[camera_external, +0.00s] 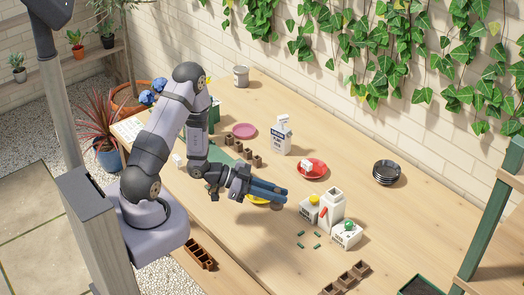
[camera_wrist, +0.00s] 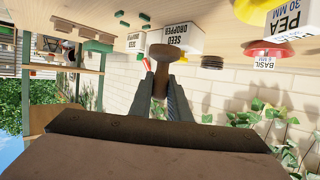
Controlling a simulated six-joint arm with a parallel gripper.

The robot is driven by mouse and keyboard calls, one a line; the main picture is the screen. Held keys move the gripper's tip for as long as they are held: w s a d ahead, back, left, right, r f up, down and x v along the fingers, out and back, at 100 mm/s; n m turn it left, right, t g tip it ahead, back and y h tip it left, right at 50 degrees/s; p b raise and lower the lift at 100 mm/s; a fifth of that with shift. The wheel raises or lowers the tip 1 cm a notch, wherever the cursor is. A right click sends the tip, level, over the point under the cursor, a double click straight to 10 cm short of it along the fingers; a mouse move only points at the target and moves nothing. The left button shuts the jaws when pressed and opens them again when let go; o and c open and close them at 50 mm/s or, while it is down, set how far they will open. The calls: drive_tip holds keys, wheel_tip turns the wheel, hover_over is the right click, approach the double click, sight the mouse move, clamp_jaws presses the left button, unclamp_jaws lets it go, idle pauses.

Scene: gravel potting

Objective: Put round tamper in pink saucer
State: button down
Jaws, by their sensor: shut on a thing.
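My gripper (camera_external: 278,192) is shut on the round tamper, a brown wooden piece with a wide round end and a narrow handle. The tamper (camera_wrist: 160,54) shows between my two fingertips (camera_wrist: 161,88) in the wrist view. In the external view my gripper hides most of it. My gripper is over the table near a yellow saucer, which it partly covers. The pink saucer (camera_external: 243,130) lies flat further back on the table, up and left of my gripper, and looks empty. I cannot pick it out in the wrist view.
A red saucer (camera_external: 322,172) holds a small white label block.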

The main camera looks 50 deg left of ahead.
drive_tip(key=shift+r, duration=1.35)
